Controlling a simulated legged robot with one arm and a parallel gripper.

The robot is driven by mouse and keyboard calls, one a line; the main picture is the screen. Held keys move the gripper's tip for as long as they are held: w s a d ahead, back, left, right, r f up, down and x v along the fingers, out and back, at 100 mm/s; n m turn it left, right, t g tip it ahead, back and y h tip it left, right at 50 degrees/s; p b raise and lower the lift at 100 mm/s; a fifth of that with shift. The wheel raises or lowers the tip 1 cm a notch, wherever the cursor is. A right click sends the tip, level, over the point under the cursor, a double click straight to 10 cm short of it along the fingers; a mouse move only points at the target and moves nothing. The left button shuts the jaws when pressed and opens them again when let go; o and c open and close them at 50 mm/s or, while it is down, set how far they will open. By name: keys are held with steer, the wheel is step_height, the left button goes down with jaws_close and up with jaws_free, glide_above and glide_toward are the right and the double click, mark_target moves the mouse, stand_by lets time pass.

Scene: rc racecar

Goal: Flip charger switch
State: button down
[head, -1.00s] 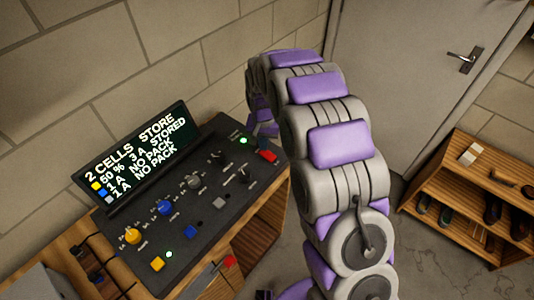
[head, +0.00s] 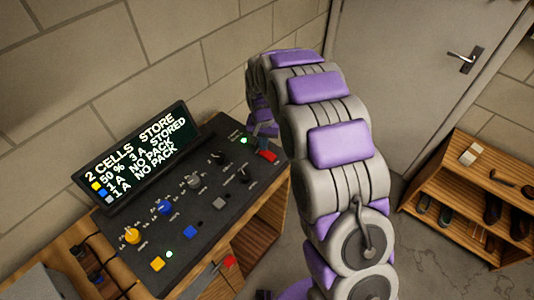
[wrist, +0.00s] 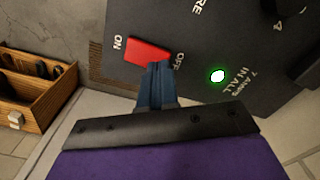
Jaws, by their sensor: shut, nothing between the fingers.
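The charger (head: 150,262) is a dark panel with knobs, coloured buttons and a lit display (head: 135,152) on a wooden bench. Its red switch (head: 267,156) is at the panel's far right corner. In the wrist view the red switch (wrist: 148,51) lies between the labels ON and OFF. My gripper (wrist: 157,68) is shut and empty, with its blue fingertips at the switch's lower edge on the OFF side. I cannot tell whether they touch it. In the head view my gripper (head: 266,132) is partly hidden behind my arm, just above the switch.
A green light (wrist: 217,75) glows near the switch. A blue, a yellow and a grey button and several knobs are close by on the panel. A block wall is behind.

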steer(key=shift+f, duration=0.85)
stand_by(0.6)
steer(key=shift+r, duration=0.1)
steer(key=shift+r+p, duration=1.3)
steer(key=shift+r, duration=2.15)
